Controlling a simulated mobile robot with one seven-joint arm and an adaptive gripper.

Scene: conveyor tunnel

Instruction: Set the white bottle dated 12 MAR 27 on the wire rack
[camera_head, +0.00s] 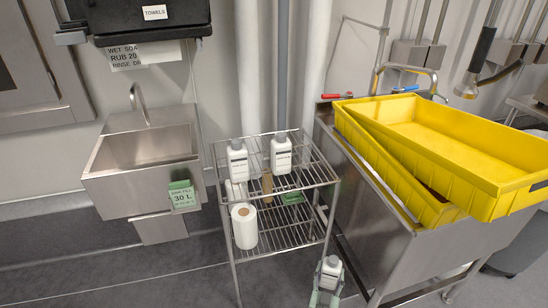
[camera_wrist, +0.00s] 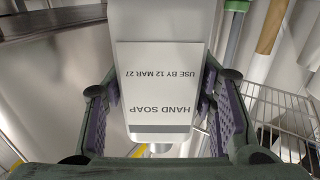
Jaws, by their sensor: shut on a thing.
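My gripper (camera_head: 327,292) is shut on a white bottle (camera_head: 331,270), low at the bottom of the head view, just right of the wire rack (camera_head: 282,248). In the wrist view the bottle (camera_wrist: 160,25) is between the green and purple fingers, and its label reads upside down "HAND SOAP, USE BY 12 MAR 27". In the head view the bottle looks roughly upright, below the rack's top shelf. Two similar white bottles stand on that shelf, one at left (camera_head: 237,163) and one at right (camera_head: 281,157); their dates are too small to read.
A white roll (camera_head: 244,227), a brown brush-like thing (camera_head: 267,184) and a green item (camera_head: 292,197) are on or in the rack. A steel sink with yellow crates (camera_head: 440,140) stands close on the right, a small basin (camera_head: 140,165) on the left. The top shelf's front is bare.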

